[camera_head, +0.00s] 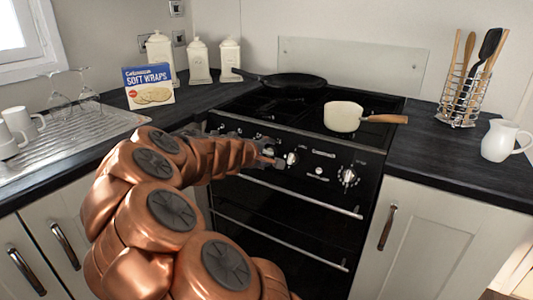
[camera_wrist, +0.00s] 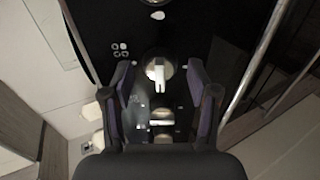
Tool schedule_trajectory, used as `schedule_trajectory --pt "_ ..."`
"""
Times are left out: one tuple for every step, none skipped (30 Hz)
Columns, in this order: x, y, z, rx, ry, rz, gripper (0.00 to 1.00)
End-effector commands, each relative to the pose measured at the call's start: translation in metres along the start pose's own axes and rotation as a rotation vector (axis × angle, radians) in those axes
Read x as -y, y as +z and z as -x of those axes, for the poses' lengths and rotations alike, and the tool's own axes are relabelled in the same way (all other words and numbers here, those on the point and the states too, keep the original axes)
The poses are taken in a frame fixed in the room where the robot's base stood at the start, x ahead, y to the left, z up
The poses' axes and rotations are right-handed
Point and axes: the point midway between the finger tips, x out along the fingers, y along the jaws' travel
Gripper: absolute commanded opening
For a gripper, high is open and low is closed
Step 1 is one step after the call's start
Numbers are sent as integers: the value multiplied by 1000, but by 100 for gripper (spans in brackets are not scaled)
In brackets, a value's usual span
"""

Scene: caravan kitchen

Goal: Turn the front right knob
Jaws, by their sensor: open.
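The black stove front (camera_head: 250,180) carries a row of round knobs with pale handles. A knob (camera_head: 291,158) left of the row's right end is just right of my gripper (camera_head: 274,160) in the head view. In the wrist view a knob with a pale upright handle (camera_wrist: 159,74) lies between the spread fingers of my gripper (camera_wrist: 161,70). The fingers are open, with gaps on both sides of it. The rightmost knob (camera_head: 348,177) stands clear of my gripper. My arm hides part of the left of the panel.
A cream saucepan (camera_head: 343,117) and a black frying pan (camera_head: 294,81) stand on the hob. Metal oven handles (camera_head: 300,197) run across the doors below the knobs. A utensil rack (camera_head: 463,97) and white jug (camera_head: 506,141) stand on the right worktop.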

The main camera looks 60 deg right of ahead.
Motion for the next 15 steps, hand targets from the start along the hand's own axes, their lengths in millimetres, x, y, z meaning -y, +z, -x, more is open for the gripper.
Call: schedule_trajectory --pt "0 0 2 -1 0 0 60" --pt "0 0 3 -1 0 0 60" --pt "0 -1 5 -2 1 0 60" --pt "0 -1 8 -2 1 0 60" --pt "0 -1 10 -2 0 0 60" --pt "0 -1 14 -2 0 -1 60" --pt "0 -1 18 -3 0 0 60" --pt "1 -1 22 -3 -1 0 60" --pt "1 -1 27 -3 -1 -1 60" --pt "1 -1 32 -4 -1 0 60" --pt "0 -1 36 -4 0 0 60" --pt "0 -1 42 -3 0 0 60" --pt "0 -1 47 -3 1 -1 60" --pt "0 0 51 -2 1 -1 60" --pt "-1 -1 57 -3 2 -1 60"
